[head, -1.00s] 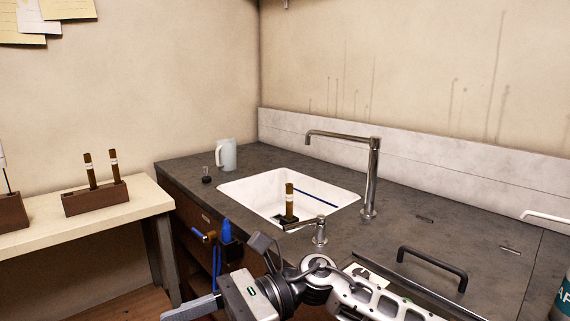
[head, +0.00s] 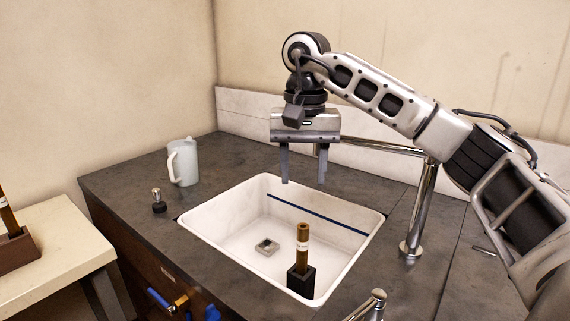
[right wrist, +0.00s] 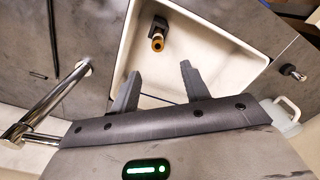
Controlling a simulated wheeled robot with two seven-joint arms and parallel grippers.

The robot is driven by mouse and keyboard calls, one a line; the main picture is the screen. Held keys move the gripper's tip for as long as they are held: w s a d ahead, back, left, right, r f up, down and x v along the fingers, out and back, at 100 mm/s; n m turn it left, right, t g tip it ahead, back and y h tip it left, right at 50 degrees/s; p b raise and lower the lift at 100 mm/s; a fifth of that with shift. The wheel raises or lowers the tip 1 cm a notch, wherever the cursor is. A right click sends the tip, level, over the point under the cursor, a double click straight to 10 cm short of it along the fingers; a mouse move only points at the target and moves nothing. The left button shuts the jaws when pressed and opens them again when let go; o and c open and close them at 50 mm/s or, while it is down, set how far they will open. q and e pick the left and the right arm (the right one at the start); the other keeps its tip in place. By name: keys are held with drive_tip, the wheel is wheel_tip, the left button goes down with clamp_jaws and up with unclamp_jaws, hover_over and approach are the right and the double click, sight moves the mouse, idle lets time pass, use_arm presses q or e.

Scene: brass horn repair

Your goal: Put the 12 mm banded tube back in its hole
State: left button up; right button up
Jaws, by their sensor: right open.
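A brown tube with a pale band (head: 302,246) stands upright in a small black block (head: 301,280) inside the sink, near its front right corner. I cannot read a size on it. In the right wrist view the tube (right wrist: 157,42) shows nearly end-on, beyond the fingertips. My right gripper (head: 304,182) points down over the back part of the sink, open and empty, apart from the tube. A wooden rack (head: 18,253) on the pale bench is cut off at the left edge, with one banded tube (head: 8,218) in it; its holes are hidden. My left gripper is out of view.
The white sink (head: 225,243) has a drain (head: 267,245) and a dark blue line. A chrome faucet (head: 424,205) stands right of it, its spout passing behind my gripper. A pale jug (head: 184,163) and a small stopper (head: 158,200) stand on the counter at left.

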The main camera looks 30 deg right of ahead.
wheel_tip(320, 180, down, 14)
drive_tip(key=shift+s+d+f+b, duration=0.1)
drive_tip(key=shift+s+f+b, duration=0.1)
drive_tip(key=shift+b, duration=0.9)
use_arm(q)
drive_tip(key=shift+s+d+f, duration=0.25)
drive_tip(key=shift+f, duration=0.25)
use_arm(e)
drive_tip(key=shift+f, duration=0.55)
clamp_jaws()
drive_tip(key=shift+w+r+p, duration=0.1)
drive_tip(key=shift+r+p, duration=0.25)
drive_tip(key=shift+r, duration=0.1)
use_arm(q)
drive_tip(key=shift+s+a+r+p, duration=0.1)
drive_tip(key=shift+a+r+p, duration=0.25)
drive_tip(key=shift+p, duration=0.75)
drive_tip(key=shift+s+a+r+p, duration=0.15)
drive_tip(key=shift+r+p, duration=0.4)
drive_tip(key=shift+p, duration=0.5)
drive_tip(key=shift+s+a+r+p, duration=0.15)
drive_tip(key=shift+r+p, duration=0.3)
drive_tip(key=shift+p, duration=0.65)
use_arm(e)
wheel_tip(320, 180, up, 9)
hover_over(303, 236)
drive_tip(key=w, duration=0.1)
drive_tip(key=shift+d+r, duration=0.1)
drive_tip(key=shift+d, duration=0.25)
